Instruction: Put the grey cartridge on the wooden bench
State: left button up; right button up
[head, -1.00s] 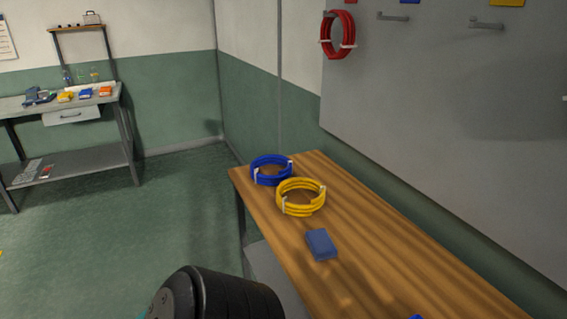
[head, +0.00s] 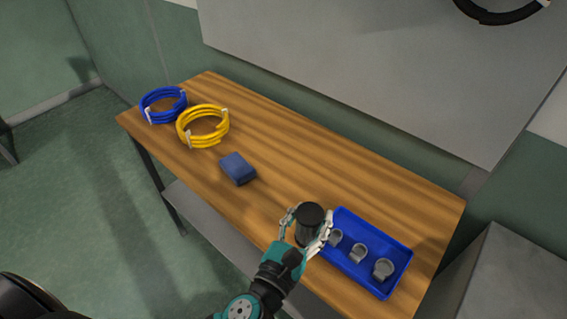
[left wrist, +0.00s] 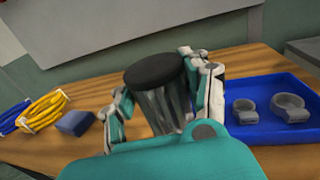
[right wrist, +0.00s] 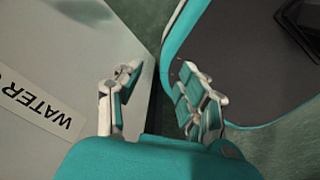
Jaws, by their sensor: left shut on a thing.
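The grey cartridge (head: 310,222) is a dark grey cylinder with a black top. My left gripper (head: 306,232) is shut on it and holds it close to upright over the front part of the wooden bench (head: 300,150). In the left wrist view the cartridge (left wrist: 160,92) sits between the two fingers. Whether its bottom touches the bench cannot be told, since my gripper hides it. My right gripper (right wrist: 155,105) shows in the right wrist view with its fingers apart and nothing between them, away from the bench.
A blue tray (head: 375,284) with grey clamps stands just right of the cartridge. A blue block (head: 238,168), a yellow coil (head: 203,126) and a blue coil (head: 163,105) lie to the left. The bench behind the cartridge is clear. A grey surface labelled WATER (right wrist: 45,107) is near my right gripper.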

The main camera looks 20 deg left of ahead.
pick_arm(q)
jog(key=w+a+f, duration=0.1)
jog(key=w, duration=0.3)
jog(key=w+a+f, duration=0.2)
jog(key=w, duration=0.2)
jog(key=w+a+f, duration=0.1)
jog(key=w, duration=0.4)
jog(key=shift+a+f, duration=0.15)
jog(key=shift+f, duration=0.2)
jog(key=shift+w, duration=0.1)
jog(key=shift+f, duration=0.15)
jog(key=o, duration=1.2)
